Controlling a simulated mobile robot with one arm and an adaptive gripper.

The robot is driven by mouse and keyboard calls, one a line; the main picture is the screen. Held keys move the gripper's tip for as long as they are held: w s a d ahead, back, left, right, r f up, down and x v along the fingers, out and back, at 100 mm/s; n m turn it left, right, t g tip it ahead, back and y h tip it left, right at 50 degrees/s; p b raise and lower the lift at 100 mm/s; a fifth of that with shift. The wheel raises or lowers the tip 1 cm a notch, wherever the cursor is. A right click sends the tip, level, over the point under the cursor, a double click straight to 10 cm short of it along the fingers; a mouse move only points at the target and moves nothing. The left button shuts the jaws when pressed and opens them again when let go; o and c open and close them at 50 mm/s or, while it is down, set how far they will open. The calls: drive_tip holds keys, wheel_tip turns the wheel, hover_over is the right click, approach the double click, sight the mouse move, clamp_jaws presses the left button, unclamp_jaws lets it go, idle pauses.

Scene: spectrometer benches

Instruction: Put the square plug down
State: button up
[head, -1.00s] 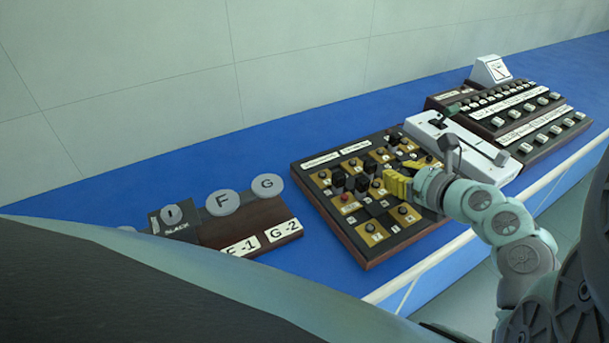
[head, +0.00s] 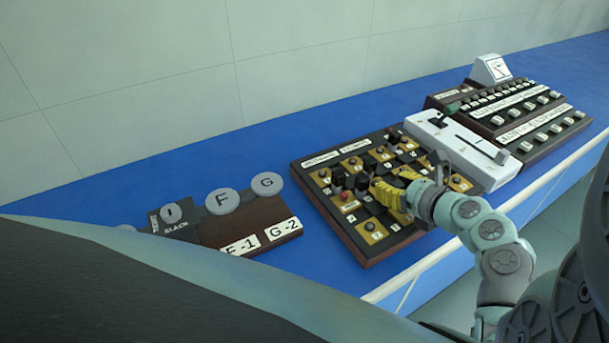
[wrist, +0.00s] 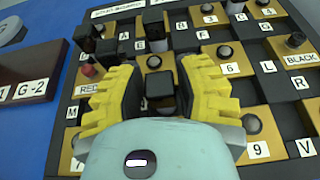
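A black square plug (wrist: 160,88) stands upright on the checkered plug board (head: 345,235), between the fingers of my gripper (wrist: 157,92) in the wrist view. My gripper is open, with a gap showing on both sides of the plug. In the head view my gripper (head: 388,193) is low over the middle of the board, and its yellow fingers hide that plug or most of it. Other black plugs (wrist: 155,35) stand further back on the board. The lower part of the plug between my fingers is partly hidden by the gripper body.
A red knob (head: 348,206) and several round dark knobs stand on the board. A panel with discs F and G (head: 220,202) is at left. A white slider unit (head: 460,150) and a dark button console (head: 510,115) stand at right. Blue bench top shows in front of the wall.

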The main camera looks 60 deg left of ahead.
drive_tip(key=shift+o, duration=0.9)
